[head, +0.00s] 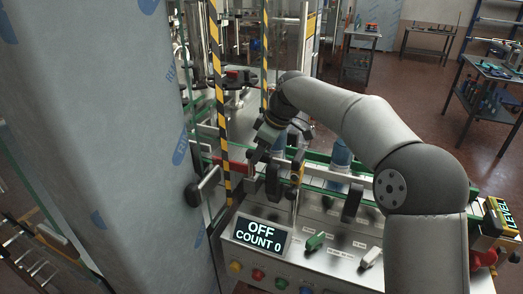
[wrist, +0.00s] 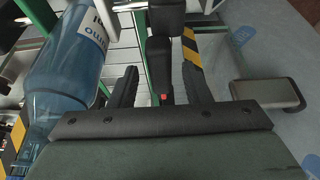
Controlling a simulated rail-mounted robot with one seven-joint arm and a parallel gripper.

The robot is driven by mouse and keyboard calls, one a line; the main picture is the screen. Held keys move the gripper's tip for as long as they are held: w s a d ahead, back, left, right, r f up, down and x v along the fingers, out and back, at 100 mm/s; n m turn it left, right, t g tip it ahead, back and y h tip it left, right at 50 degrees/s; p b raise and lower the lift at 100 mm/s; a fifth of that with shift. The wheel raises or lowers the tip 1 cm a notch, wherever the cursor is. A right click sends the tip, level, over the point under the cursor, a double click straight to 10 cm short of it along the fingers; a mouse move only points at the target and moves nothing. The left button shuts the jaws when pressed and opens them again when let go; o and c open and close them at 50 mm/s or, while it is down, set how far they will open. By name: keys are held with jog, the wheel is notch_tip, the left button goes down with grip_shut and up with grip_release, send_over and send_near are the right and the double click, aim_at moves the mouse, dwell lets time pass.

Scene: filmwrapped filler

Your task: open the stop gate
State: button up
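My gripper (head: 258,155) is over the conveyor's near left side in the head view. In the wrist view its two black fingers (wrist: 159,75) are spread apart. A black upright piece (wrist: 160,52) with a small red spot stands between or just beyond the fingers, with visible gaps on both sides; I cannot tell its depth. A red bar (head: 235,167) lies at the conveyor's left end, partly hidden; I cannot tell for sure whether it is the stop gate. A clear blue bottle (wrist: 68,75) lies left of the fingers in the wrist view; a blue bottle (head: 341,155) also shows behind the conveyor rail.
A control panel with a display (head: 262,235) reading OFF, COUNT 0 is at the front. A film-wrapped cabinet (head: 110,130) fills the left. Black-yellow posts (head: 220,110) stand close to my gripper. Black brackets (head: 352,202) line the conveyor's near edge. A grey handle (wrist: 268,94) is right of the fingers.

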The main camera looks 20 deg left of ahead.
jog(key=v, duration=1.7)
jog(key=shift+r, duration=0.2)
jog(key=shift+w, duration=0.1)
jog(key=s+d+f+m+h, duration=0.1)
jog(key=s+d+f+m, duration=0.45)
jog(key=d, duration=0.45)
jog(key=s+d+f+m+t+h, duration=0.1)
jog(key=s+d+f+m+h, duration=0.1)
jog(key=s+d+f+m, duration=0.5)
jog(key=s+d+f+m+h, duration=0.1)
jog(key=s+d+f+m, duration=0.3)
jog(key=d, duration=0.8)
jog(key=s+d+f+m, duration=0.1)
jog(key=s+d+f, duration=0.1)
jog(key=s, duration=0.4)
jog(key=s+d+f+m, duration=0.1)
jog(key=s+d+f, duration=0.2)
jog(key=s+f, duration=0.2)
jog(key=shift+s+d+f+h, duration=0.2)
jog(key=shift+s+d+h, duration=0.15)
jog(key=shift+s, duration=0.4)
